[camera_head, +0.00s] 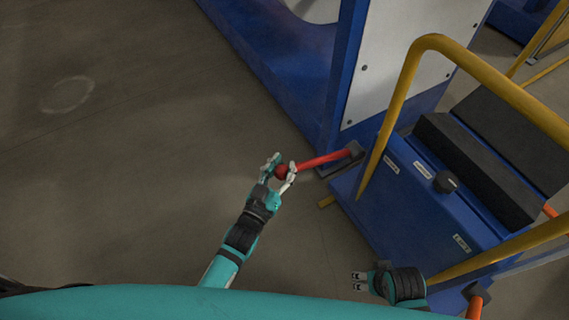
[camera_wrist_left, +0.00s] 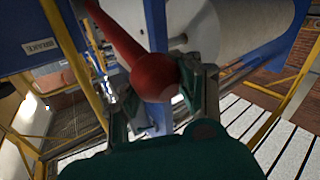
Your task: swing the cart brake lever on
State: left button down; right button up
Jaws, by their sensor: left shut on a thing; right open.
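The red brake lever (camera_head: 322,161) sticks out to the left from a dark pivot on the corner of the blue cart (camera_head: 400,205). It ends in a round red knob (camera_wrist_left: 155,77). My left gripper (camera_head: 279,172) is shut on this knob, with one finger on each side of it in the left wrist view. A "BRAKE" label (camera_wrist_left: 40,46) shows on the blue panel near the lever. My right gripper (camera_head: 358,281) is open and empty, low in the head view beside the cart's near side.
Yellow rails (camera_head: 405,85) rise around the cart. A black knob (camera_head: 446,182) and dark pads (camera_head: 475,165) are on its top. A blue machine frame with a pale panel (camera_head: 405,55) stands behind. An orange-red handle (camera_head: 478,293) is at bottom right. The floor at left is clear.

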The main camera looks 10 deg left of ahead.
pick_arm(q)
jog(key=shift+s+f, duration=0.3)
jog(key=shift+f, duration=0.25)
jog(key=shift+s+f, duration=0.25)
jog(key=shift+f, duration=0.3)
jog(key=c, duration=1.3)
grip_release()
jog(key=shift+c, duration=0.2)
jog(key=o, duration=0.5)
jog(key=shift+s+a+r, duration=0.1)
jog(key=shift+s+a, duration=0.05)
jog(key=shift+s, duration=0.05)
jog(key=shift+c, duration=0.2)
jog(key=shift+o, duration=0.4)
jog(key=shift+w+r, duration=0.15)
jog(key=shift+w, duration=0.05)
jog(key=v, duration=1.2)
jog(key=shift+r, duration=0.15)
